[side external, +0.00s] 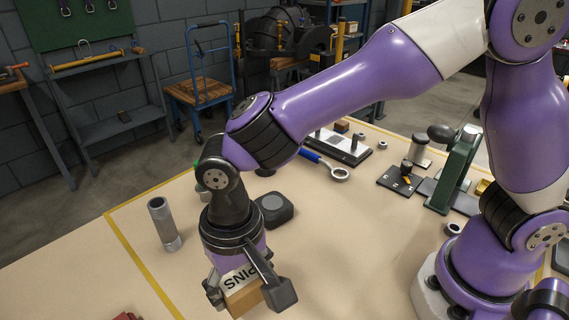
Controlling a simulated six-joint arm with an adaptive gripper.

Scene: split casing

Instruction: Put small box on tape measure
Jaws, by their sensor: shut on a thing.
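My gripper (250,294) is at the lower middle of the side view, pointing down over the table. It is shut on the small box (243,299), a brown carton with a white label reading "PINS". The box is tilted in the picture, and its underside is cut from sight, so I cannot tell its height above the table. The tape measure (273,209) appears to be the dark, rounded block with a grey top face, lying on the table just behind and right of my gripper. The box is apart from it.
A grey metal tube (164,223) stands upright to the left. A blue-handled ring wrench (326,166), a green press (455,170) and small metal parts lie further back and right. A red item (127,316) shows at the bottom edge. The table centre right is clear.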

